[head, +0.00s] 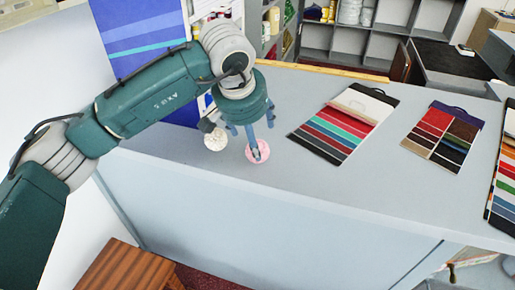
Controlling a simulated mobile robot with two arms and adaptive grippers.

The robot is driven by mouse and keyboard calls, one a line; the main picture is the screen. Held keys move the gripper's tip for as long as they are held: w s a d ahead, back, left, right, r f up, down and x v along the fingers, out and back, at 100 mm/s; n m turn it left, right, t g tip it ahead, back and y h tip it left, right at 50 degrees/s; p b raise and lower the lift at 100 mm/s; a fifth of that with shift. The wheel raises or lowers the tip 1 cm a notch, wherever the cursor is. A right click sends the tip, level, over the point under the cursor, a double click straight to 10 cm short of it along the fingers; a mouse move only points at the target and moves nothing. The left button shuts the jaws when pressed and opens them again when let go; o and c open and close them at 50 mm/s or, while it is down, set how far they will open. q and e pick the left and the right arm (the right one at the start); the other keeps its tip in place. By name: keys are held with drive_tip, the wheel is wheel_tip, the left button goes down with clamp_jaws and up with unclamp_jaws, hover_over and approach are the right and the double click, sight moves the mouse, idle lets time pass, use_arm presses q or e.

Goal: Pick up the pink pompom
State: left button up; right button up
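The pink pompom (264,155) lies on the grey counter near its front edge. My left gripper (256,150) points down at it from above, and its fingertips overlap the pompom in the picture. The fingers cover part of the pompom, and I cannot tell whether they are shut on it or only around it. A cream-white pompom (215,140) lies just to the left, close to the gripper but apart from the pink one. My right gripper is not in view.
The counter top (240,180) is clear in front of the pompoms. A striped swatch card (345,122) lies to the right, with a second swatch card (440,138) and a third (503,185) beyond. A blue panel (140,35) stands behind my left arm.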

use_arm(q)
drive_tip(key=shift+x, duration=0.8)
drive_tip(key=shift+w+d+f+p, duration=0.1)
drive_tip(key=shift+f+p, duration=0.25)
drive_tip(key=shift+p, duration=0.1)
drive_tip(key=p+x, duration=0.1)
drive_tip(key=x, duration=0.2)
drive_tip(key=shift+f, duration=0.25)
drive_tip(key=shift+w+d+f, duration=0.1)
drive_tip(key=shift+w+f, duration=0.15)
drive_tip(key=shift+f, duration=0.15)
drive_tip(key=shift+c, duration=0.5)
drive_tip(key=c, duration=0.8)
